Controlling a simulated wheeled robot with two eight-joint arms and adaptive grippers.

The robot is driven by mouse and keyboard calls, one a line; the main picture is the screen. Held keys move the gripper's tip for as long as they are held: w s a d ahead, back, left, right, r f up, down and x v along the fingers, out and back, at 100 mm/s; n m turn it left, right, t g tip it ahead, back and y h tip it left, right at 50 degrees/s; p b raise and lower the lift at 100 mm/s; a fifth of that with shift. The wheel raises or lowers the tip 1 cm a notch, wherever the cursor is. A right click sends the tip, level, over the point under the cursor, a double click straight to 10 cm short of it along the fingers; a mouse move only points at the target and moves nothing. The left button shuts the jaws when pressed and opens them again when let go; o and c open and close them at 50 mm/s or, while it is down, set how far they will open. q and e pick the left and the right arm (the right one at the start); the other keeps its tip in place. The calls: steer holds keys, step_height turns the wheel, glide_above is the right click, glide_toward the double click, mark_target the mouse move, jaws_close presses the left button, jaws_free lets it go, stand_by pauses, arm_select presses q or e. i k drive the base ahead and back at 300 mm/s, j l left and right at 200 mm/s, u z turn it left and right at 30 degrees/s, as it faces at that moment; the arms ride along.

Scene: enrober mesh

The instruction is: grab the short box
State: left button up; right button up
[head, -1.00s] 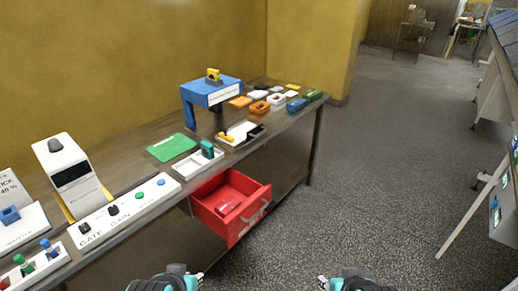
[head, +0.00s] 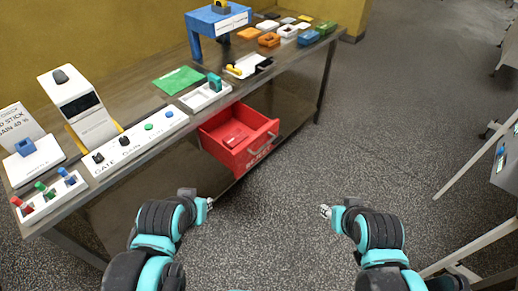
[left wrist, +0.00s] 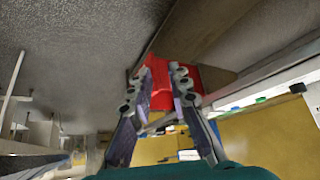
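I cannot tell which item is the short box. Several small boxes and blocks sit at the far right end of the table: an orange box (head: 269,40), a white box (head: 288,31), a blue box (head: 308,39) and a green one (head: 326,28). A small red piece (head: 235,138) lies in the open red drawer (head: 256,152). My left gripper (head: 209,203) is in front of and below the drawer, away from the boxes. In the left wrist view its fingers (left wrist: 163,78) are apart and empty, with the drawer beyond. My right gripper (head: 325,211) is over the floor; its fingers are too small to read.
The long table (head: 160,65) runs along the yellow wall. It bears a blue stand (head: 219,20), a green sheet (head: 179,80), a white tray (head: 205,97), a button panel (head: 132,145) and a white device (head: 79,103). The drawer juts out.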

mark_target(235, 138)
steer(key=i, duration=0.85)
